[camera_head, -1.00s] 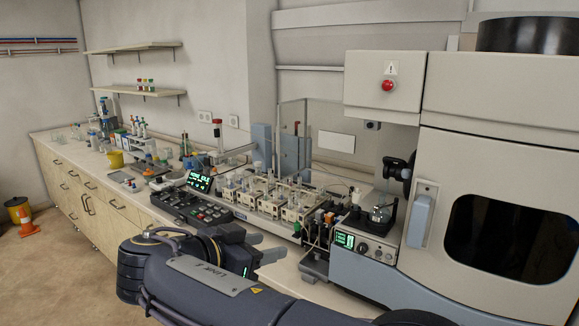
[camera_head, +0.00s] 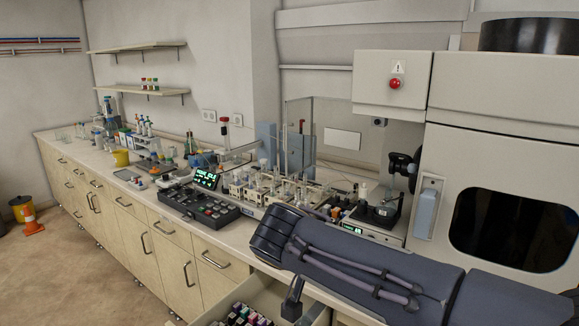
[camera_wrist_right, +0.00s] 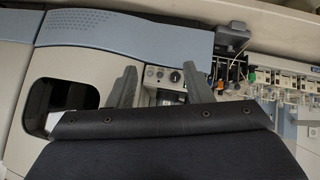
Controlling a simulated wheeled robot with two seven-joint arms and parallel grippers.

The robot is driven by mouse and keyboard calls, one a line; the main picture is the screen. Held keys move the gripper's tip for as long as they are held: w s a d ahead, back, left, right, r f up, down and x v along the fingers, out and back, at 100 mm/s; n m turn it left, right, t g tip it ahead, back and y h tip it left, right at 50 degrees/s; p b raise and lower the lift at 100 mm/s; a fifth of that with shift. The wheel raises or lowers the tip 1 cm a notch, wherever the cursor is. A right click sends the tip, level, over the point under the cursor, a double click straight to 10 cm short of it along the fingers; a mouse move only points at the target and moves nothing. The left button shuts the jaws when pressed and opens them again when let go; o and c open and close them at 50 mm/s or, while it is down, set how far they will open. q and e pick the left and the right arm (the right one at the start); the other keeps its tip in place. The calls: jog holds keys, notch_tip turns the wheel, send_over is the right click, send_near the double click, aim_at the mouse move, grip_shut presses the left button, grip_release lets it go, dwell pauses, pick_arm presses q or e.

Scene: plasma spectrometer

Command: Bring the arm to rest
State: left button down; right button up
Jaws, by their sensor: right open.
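My right arm comes in from the right of the head view, over the front of the bench. Its gripper cannot be made out clearly there; a grey piece shows under the arm's left end. In the right wrist view my right gripper (camera_wrist_right: 162,82) has its two grey fingers wide apart with nothing between them. A dark padded arm link of mine covers the lower part of that view. My left gripper is not in view.
An open drawer (camera_head: 318,316) with several coloured-cap vials (camera_head: 240,317) lies below the arm. The spectrometer (camera_head: 505,125) stands at the right. A keypad console (camera_head: 200,205) and glassware fill the bench.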

jog(key=s+d+f+n+g+y, duration=0.3)
jog(key=s+d+f+y, duration=0.35)
jog(key=s+d, duration=0.55)
jog(key=s+f+t+y, duration=0.1)
jog(key=s+f+y, duration=0.1)
jog(key=s, duration=0.4)
jog(key=s+a+f+n+t+y, duration=0.1)
jog(key=s+f+y, duration=0.1)
jog(key=s+f, duration=0.2)
jog(key=shift+s+f, duration=0.4)
jog(key=shift+s, duration=0.7)
